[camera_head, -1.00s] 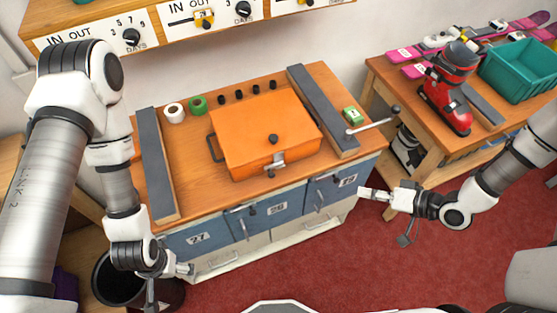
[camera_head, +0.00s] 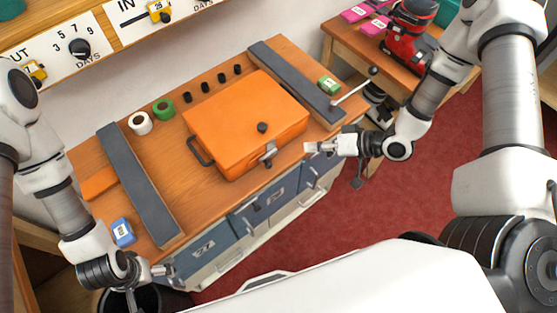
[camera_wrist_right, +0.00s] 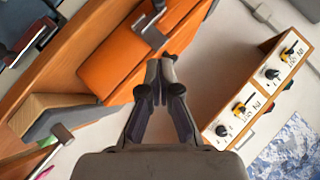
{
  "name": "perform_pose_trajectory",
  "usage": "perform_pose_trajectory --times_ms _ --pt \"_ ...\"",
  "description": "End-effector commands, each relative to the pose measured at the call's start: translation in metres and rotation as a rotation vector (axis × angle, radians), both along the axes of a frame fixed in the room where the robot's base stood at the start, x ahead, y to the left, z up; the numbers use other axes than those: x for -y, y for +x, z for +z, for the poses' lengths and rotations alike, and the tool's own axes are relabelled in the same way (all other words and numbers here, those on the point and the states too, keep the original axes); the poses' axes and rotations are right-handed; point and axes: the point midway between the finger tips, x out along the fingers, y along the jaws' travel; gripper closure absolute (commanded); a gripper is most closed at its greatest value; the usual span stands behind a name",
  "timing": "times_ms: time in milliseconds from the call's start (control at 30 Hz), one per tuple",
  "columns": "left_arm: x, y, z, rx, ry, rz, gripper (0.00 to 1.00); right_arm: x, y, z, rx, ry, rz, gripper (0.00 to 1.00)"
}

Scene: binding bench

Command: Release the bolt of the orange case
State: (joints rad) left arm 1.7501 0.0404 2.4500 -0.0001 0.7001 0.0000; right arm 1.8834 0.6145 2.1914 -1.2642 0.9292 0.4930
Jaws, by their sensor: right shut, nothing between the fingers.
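The orange case (camera_head: 240,105) lies closed on the wooden bench, with a dark handle (camera_head: 200,152) at its left and a black knob (camera_head: 262,127) on its lid. A metal bolt fitting (camera_head: 268,152) sits on its front edge. In the right wrist view the case (camera_wrist_right: 115,65) and the metal fitting (camera_wrist_right: 150,32) show ahead of the fingers. My right gripper (camera_head: 310,147) is shut and empty, just right of the case's front corner and apart from the fitting. My left gripper (camera_head: 164,270) is low at the bench's front left, away from the case; its finger state is unclear.
Dark grey rails (camera_head: 140,185) and (camera_head: 296,80) flank the case. A blue box (camera_head: 122,232), tape rolls (camera_head: 140,123) and black pegs lie on the bench. Blue drawers (camera_head: 248,215) with handles are below the front edge.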

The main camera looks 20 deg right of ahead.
Motion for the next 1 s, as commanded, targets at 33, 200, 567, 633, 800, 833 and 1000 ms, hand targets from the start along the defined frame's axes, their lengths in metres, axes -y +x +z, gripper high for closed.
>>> perform_pose_trajectory --times_ms 33,200,567,633,800,833,1000 --pt "0.0 0.0 -0.02 0.0 0.0 0.0 0.05 -0.008 0.004 -0.016 0.001 -0.002 0.006 1.0" --pt "0.0 0.0 -0.056 -0.001 0.0 0.0 0.05 -0.034 0.023 -0.036 0.003 -0.003 0.007 1.0" --pt "0.0 0.0 -0.104 0.0 0.0 0.0 0.05 -0.079 0.031 -0.069 -0.001 0.0 0.003 1.0" --pt "0.0 0.0 -0.106 0.0 0.0 0.0 0.05 -0.082 0.03 -0.071 -0.001 0.0 0.001 1.0" --pt "0.0 0.0 -0.105 0.0 0.0 0.0 0.05 -0.083 0.029 -0.069 -0.001 0.0 -0.001 1.0" --pt "0.0 0.0 -0.105 0.0 0.0 0.0 0.05 -0.083 0.029 -0.069 -0.001 0.0 -0.001 1.0" --pt "0.0 0.0 -0.105 0.0 0.0 -0.001 0.05 -0.083 0.029 -0.069 0.0 0.0 0.0 1.0"
